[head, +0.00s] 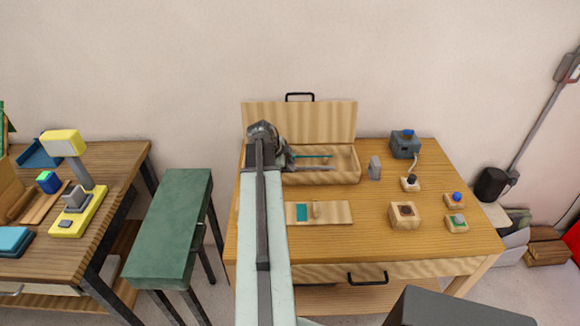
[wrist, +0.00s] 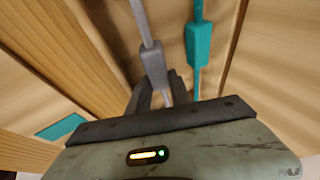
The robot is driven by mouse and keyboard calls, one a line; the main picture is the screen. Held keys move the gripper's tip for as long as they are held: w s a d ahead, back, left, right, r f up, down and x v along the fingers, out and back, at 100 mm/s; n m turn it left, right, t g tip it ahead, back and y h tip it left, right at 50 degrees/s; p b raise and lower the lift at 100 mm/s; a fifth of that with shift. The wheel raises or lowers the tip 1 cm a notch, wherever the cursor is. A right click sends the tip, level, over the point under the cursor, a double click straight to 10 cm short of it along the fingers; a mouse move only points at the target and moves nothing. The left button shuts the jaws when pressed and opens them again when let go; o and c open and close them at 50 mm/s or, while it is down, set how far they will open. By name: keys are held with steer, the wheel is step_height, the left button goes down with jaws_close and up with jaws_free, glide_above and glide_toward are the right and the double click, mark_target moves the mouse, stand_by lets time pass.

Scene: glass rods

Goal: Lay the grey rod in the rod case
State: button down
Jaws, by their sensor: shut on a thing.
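The rod case (head: 340,178) is an open wooden box at the back of the table, its lid (head: 325,122) standing up behind it. My gripper (head: 289,160) is at the left part of the case, partly hidden by my arm. In the wrist view my gripper (wrist: 155,92) is shut on the grey rod (wrist: 154,60) at its thicker block. The grey rod also shows in the head view (head: 318,168), over the case's inside; I cannot tell whether it touches the floor. A teal rod (wrist: 197,46) lies beside it in the case, roughly parallel, also in the head view (head: 314,156).
A wooden board with a teal patch (head: 335,212) lies in front of the case. A small grey object (head: 375,168) stands just right of it. Several small blocks with buttons (head: 455,200) are farther right. A green bench (head: 165,235) stands left of the table.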

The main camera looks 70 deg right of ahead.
steer(key=shift+f, duration=0.15)
steer(key=c, duration=1.1)
jaws_free()
steer(key=shift+a, duration=0.1)
